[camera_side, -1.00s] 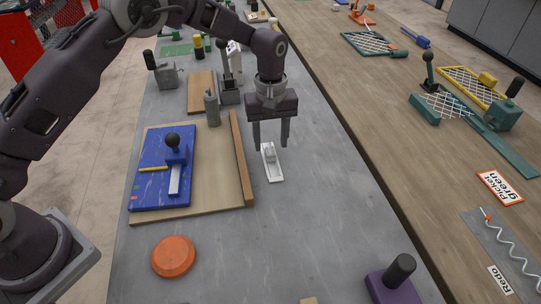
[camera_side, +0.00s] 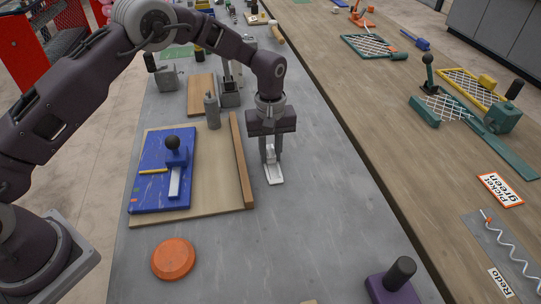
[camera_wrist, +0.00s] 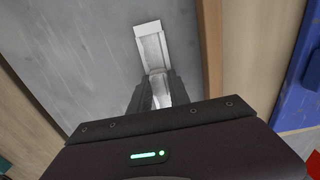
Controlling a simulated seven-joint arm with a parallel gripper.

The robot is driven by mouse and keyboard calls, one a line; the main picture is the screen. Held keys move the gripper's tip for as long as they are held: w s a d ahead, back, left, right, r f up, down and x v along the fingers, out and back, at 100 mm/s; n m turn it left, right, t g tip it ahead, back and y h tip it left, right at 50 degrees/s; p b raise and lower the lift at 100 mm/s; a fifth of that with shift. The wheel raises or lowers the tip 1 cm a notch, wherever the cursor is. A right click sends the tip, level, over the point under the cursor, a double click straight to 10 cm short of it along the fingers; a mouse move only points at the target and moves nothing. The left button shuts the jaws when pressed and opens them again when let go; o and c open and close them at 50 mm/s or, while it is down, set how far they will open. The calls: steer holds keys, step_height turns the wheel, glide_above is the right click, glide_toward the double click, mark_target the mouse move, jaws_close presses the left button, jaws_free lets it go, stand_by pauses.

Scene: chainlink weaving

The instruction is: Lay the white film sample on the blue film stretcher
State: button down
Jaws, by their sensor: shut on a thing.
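The white film sample (camera_side: 273,174) is a small pale flat strip with a raised grip part, lying on the grey table to the right of the wooden board. My gripper (camera_side: 271,160) points down at its far end and is shut on the raised part. In the wrist view the sample (camera_wrist: 151,45) extends out from between the fingers (camera_wrist: 152,94). The blue film stretcher (camera_side: 150,192) lies on the wooden board to the left. It carries a black-knobbed clamp, a pale strip and a yellow bar.
A wooden rail (camera_side: 242,160) stands along the board's right edge, between the sample and the stretcher. A grey bottle-like piece (camera_side: 212,111) stands behind the board. An orange disc (camera_side: 173,258) and a purple handled block (camera_side: 393,284) are in front.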

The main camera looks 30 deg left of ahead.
step_height(320, 180, up, 23)
glide_above(157, 151)
step_height(157, 151, down, 11)
steer(key=shift+a+f+m, duration=0.1)
steer(key=shift+f+m, duration=0.2)
steer(key=shift+f, duration=3.85)
steer(key=shift+f, duration=0.65)
